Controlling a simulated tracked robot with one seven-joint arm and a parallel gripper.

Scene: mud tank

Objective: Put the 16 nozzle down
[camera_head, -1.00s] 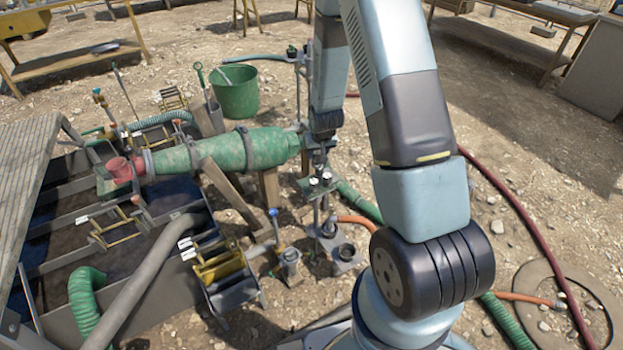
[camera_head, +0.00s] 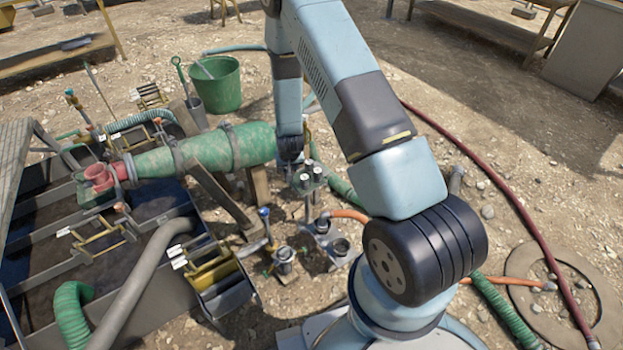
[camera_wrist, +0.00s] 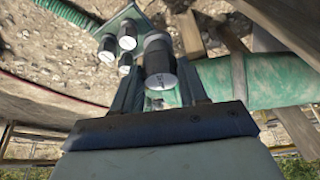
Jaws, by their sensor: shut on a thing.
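My gripper (camera_wrist: 163,92) is shut on a dark cylindrical nozzle (camera_wrist: 158,58) with a pale, marked end face, seen between the fingers in the wrist view. The marking is too small to read surely. Several similar white-ended nozzles (camera_wrist: 127,38) stand in a green rack plate (camera_wrist: 106,26) just left of the held one. I cannot tell whether the held nozzle touches the rack. In the head view my gripper (camera_head: 290,162) is low beside the rack (camera_head: 309,178), between it and the green cone body; its fingertips and the held nozzle are mostly hidden.
The green cone-shaped body (camera_head: 215,150) on wooden supports lies close left of my gripper. A green bucket (camera_head: 216,88) stands behind. A grey-walled tank (camera_head: 150,310) with pipes is at left. A red hose (camera_head: 497,190) crosses the open gravel at right.

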